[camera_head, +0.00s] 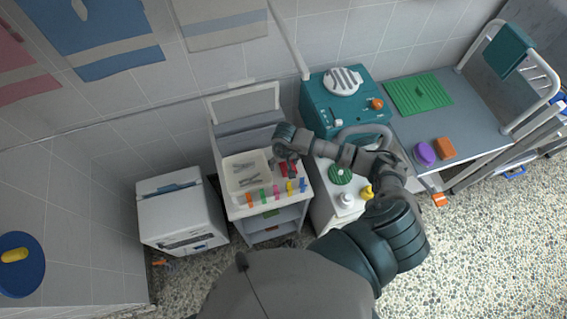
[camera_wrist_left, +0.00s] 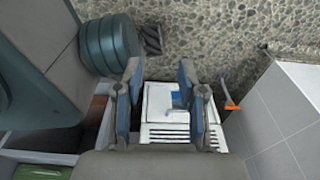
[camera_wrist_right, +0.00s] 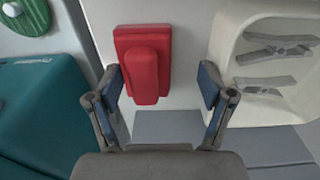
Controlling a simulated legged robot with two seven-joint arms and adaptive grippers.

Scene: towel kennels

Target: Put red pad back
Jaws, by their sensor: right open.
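The red pad (camera_wrist_right: 156,52), a red block with a raised bar on it, lies on a white surface in the right wrist view. In the head view it shows partly (camera_head: 291,170) on the white cart top, beside the white bin. My right gripper (camera_wrist_right: 161,82) is open and empty, its fingertips on either side of the pad's lower end. I cannot tell how far above it they are. In the head view my right gripper (camera_head: 284,163) covers part of the pad. My left gripper (camera_wrist_left: 160,88) is open and empty, over a white box-like unit.
The white bin (camera_head: 229,178) holds grey clips. Several coloured clips (camera_head: 265,195) line the cart's front edge. A teal machine (camera_head: 326,100) stands right of the cart, near a green disc (camera_head: 340,174) and yellow duck (camera_head: 366,193). A white unit (camera_head: 180,213) stands left.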

